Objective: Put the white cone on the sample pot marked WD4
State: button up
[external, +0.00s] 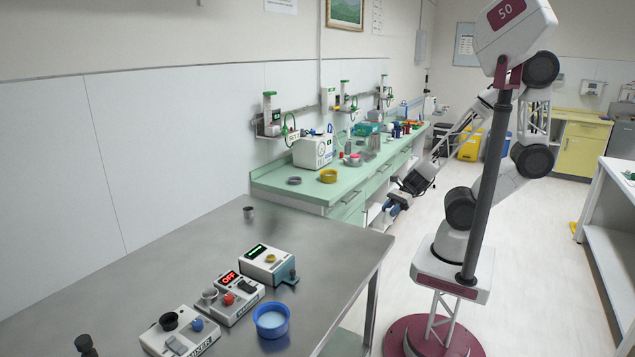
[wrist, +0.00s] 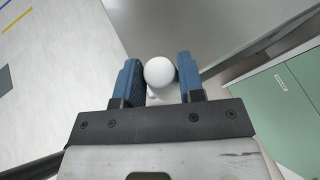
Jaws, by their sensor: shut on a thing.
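My gripper (wrist: 157,62) is shut on a white thing, which I take to be the white cone (wrist: 159,71). Seen end-on between the blue fingers, it looks round, with a small white part showing below it. In the external view my gripper (external: 391,212) hangs over the floor, just right of the steel table and in front of the green counter; the cone is too small to make out there. No WD4 marking is readable, so I cannot tell which thing is that sample pot. A small grey cup (external: 249,212) stands on the steel table's far part.
The steel table (external: 190,265) holds several control boxes, including one reading OFF (external: 229,297), and a blue bowl (external: 271,322) near its front edge. The green counter (external: 290,183) holds a yellow ring (external: 328,176), a grey ring (external: 294,181) and a white device (external: 312,152).

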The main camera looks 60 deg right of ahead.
jog(key=w+d+r+m+t+h, duration=0.1)
jog(key=w+d+r+m, duration=0.15)
jog(key=w+d, duration=0.6)
jog(key=w+d+r+m+t, duration=0.15)
jog(key=w+d+r, duration=0.3)
jog(key=w, duration=0.65)
jog(key=w+d+r+m+t+h, duration=0.1)
jog(key=w+d+r+t, duration=0.15)
jog(key=w+d, duration=0.6)
notch_tip(320, 180, up, 6)
jog(key=m+t+h, duration=0.1)
jog(key=m+h, duration=0.3)
send_over(356, 155)
jog(key=shift+d+r, duration=0.1)
jog(key=shift+d, duration=0.05)
jog(key=shift+f, duration=2)
jog(key=shift+f, duration=0.1)
jog(key=shift+f, duration=1.9)
jog(key=shift+f, duration=0.1)
